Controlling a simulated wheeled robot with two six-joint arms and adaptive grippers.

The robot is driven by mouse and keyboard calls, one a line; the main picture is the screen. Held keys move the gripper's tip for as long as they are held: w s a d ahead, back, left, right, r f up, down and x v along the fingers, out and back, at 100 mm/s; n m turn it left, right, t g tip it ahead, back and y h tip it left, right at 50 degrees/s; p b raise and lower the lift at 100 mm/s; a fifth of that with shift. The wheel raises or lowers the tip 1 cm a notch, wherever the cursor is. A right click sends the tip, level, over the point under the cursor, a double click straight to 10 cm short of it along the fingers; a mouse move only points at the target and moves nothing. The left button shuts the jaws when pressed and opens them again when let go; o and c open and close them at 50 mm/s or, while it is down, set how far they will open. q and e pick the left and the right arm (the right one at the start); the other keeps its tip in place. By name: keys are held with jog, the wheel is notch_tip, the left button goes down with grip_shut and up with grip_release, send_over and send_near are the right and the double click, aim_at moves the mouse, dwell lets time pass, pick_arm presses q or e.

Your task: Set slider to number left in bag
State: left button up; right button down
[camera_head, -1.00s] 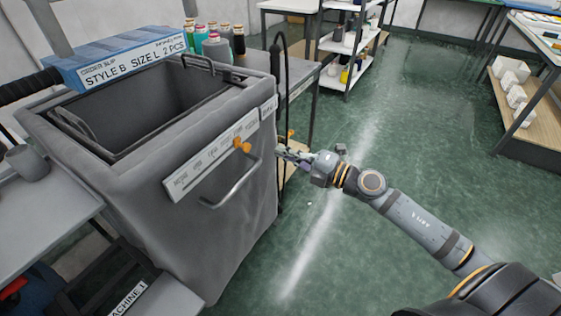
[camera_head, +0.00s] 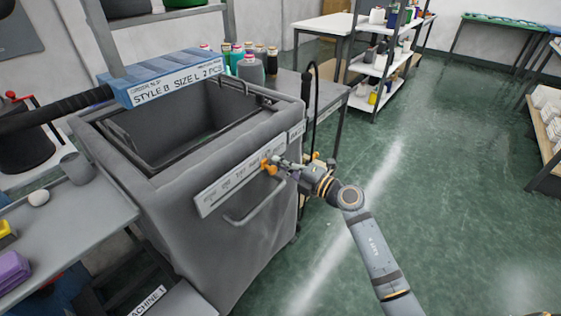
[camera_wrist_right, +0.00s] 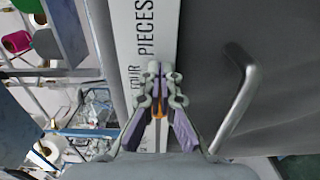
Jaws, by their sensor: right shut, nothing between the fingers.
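A grey fabric bag (camera_head: 215,245) on a frame stands left of centre in the head view. Its visible inside is dark, with no pieces seen. A white scale strip (camera_head: 228,186) runs along its front, with an orange slider knob (camera_head: 266,167) near the right part. In the right wrist view the strip (camera_wrist_right: 137,25) reads "FOUR PIECES", and a bit of orange (camera_wrist_right: 157,109) shows behind my fingers. My right gripper (camera_head: 281,163) is shut and empty, its tips close beside the knob; I cannot tell whether they touch it. My left gripper is out of view.
A metal handle (camera_head: 262,205) sticks out below the strip. A blue holder (camera_head: 172,78) reads "STYLE B SIZE L 2 PCS". Thread cones (camera_head: 250,68) stand on a table behind. A grey table (camera_head: 75,222) is at the left. The green floor (camera_head: 440,190) at the right is clear.

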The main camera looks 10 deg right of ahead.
aim_at(275, 170)
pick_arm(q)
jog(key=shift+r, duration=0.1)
pick_arm(e)
jog(key=shift+s+a+p, duration=0.15)
jog(key=shift+a+p, duration=0.05)
jog(key=shift+p, duration=0.1)
jog(key=shift+s+a+p, duration=0.8)
jog(key=shift+a+p, duration=0.15)
jog(key=shift+a, duration=0.1)
jog(key=shift+s+a+p, duration=0.7)
jog(key=shift+a+p, duration=0.05)
jog(key=shift+a, duration=0.1)
jog(key=shift+s+a+p, duration=0.85)
jog(key=shift+s+a, duration=0.15)
jog(key=shift+a, duration=0.3)
jog(key=shift+w+d, duration=0.4)
jog(key=shift+d, duration=0.15)
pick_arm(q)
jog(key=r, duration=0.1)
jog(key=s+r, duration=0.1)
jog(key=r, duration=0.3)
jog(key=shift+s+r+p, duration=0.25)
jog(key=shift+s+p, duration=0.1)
pick_arm(e)
jog(key=v, duration=0.8)
